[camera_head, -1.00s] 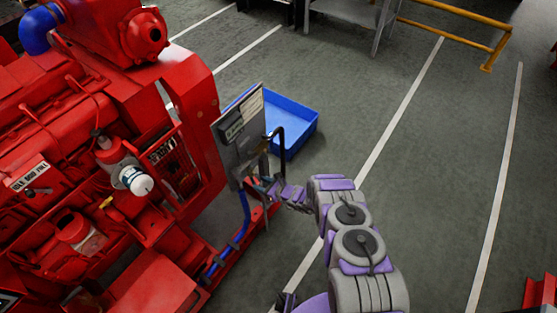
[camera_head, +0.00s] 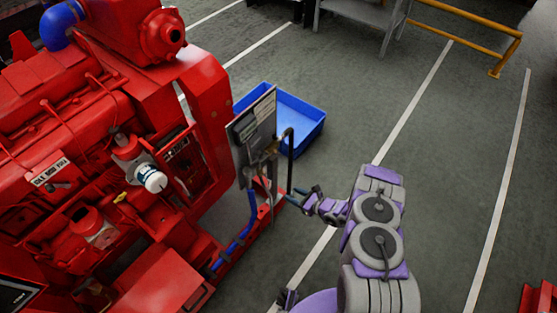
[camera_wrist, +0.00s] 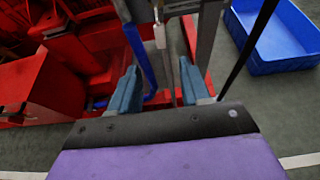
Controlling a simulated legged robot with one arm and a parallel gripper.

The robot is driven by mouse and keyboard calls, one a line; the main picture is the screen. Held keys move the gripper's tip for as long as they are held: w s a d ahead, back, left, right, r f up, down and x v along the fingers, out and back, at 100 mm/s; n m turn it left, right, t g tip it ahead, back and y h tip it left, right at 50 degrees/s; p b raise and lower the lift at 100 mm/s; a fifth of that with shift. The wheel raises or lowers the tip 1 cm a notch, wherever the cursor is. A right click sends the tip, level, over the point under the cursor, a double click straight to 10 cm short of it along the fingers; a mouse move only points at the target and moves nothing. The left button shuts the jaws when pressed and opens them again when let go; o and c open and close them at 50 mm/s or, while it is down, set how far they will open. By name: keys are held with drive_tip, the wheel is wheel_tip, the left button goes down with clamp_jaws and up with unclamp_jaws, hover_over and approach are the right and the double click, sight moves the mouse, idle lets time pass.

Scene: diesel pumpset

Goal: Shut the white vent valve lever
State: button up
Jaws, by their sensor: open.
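A grey upright panel (camera_head: 254,128) with labels stands beside the red engine, with valve fittings (camera_head: 270,150) on its right side. In the wrist view a pale, narrow upright bar (camera_wrist: 160,37) lies ahead, between and beyond the fingertips; it looks like the white lever, but I cannot tell surely. My gripper (camera_head: 302,196) is open and empty, just right of the panel's lower part and apart from it. Its two blue-grey fingers also show in the wrist view (camera_wrist: 160,72). The lever's pivot is not clear in either view.
A black bent pipe (camera_head: 290,155) rises near my gripper. A blue hose (camera_head: 250,215) runs below the panel along the red base. A blue bin (camera_head: 300,120) sits on the floor behind.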

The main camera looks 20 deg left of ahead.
drive_tip(key=s+a+r+n+g+y, duration=0.1)
drive_tip(key=a+r+n+g, duration=0.1)
drive_tip(key=r, duration=1)
drive_tip(key=s+a+r+n+g+y, duration=0.1)
drive_tip(key=a+r+n+g, duration=0.2)
drive_tip(key=r, duration=1)
drive_tip(key=shift+a+n+y+p, duration=0.35)
drive_tip(key=shift+a+n, duration=0.4)
drive_tip(key=shift+n, duration=0.65)
drive_tip(key=shift+s+d+r, duration=0.1)
